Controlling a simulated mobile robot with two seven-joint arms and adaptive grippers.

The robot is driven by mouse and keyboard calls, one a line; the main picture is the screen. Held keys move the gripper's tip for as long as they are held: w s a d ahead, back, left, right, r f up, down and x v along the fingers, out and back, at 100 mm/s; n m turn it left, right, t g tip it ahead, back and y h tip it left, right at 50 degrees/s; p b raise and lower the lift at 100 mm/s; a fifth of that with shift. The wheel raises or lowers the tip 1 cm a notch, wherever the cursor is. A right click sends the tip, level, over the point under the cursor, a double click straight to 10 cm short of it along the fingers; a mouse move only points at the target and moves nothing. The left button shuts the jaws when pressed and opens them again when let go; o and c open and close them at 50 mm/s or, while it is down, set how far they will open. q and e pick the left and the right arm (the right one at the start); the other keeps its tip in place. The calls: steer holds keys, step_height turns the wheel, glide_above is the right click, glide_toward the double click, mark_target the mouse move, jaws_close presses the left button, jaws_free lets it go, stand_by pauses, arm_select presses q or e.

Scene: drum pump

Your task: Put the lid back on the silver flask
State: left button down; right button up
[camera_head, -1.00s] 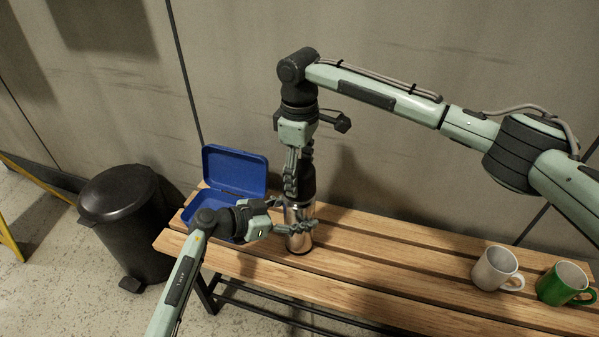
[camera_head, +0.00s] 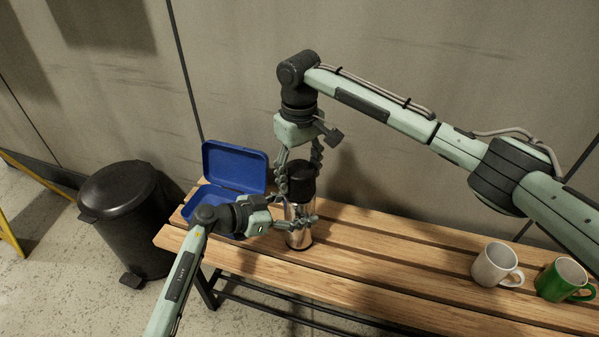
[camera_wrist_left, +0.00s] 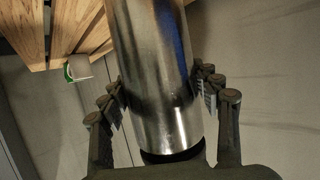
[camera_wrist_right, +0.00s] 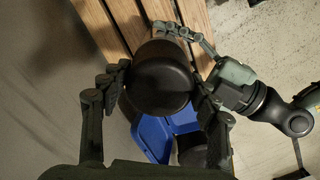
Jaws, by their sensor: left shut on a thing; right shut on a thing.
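The silver flask (camera_head: 297,238) stands upright on the bench, and its body fills the middle of the left wrist view (camera_wrist_left: 155,75). My left gripper (camera_head: 303,220) is shut around the flask body from the left. The black lid (camera_head: 302,182) is at the top of the flask, in line with it. My right gripper (camera_head: 300,172) comes from above and is shut on the lid, with a finger on each side. The right wrist view shows the lid (camera_wrist_right: 160,85) from above between the fingers. Whether it is fully seated is hidden.
A blue open box (camera_head: 236,167) stands on the slatted bench (camera_head: 380,255) behind my left gripper. A white mug (camera_head: 494,265) and a green mug (camera_head: 562,280) stand at the right. A black bin (camera_head: 125,215) is left of the bench. The wall is close behind.

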steer(key=m, duration=0.5)
steer(key=shift+s+a+m, duration=0.1)
steer(key=shift+m, duration=0.2)
steer(key=m, duration=1.1)
steer(key=shift+a+f+m, duration=0.1)
steer(key=shift+m, duration=0.2)
steer(key=m, duration=1.3)
steer(key=shift+d, duration=0.2)
steer(key=m, duration=0.3)
steer(key=shift+m, duration=0.3)
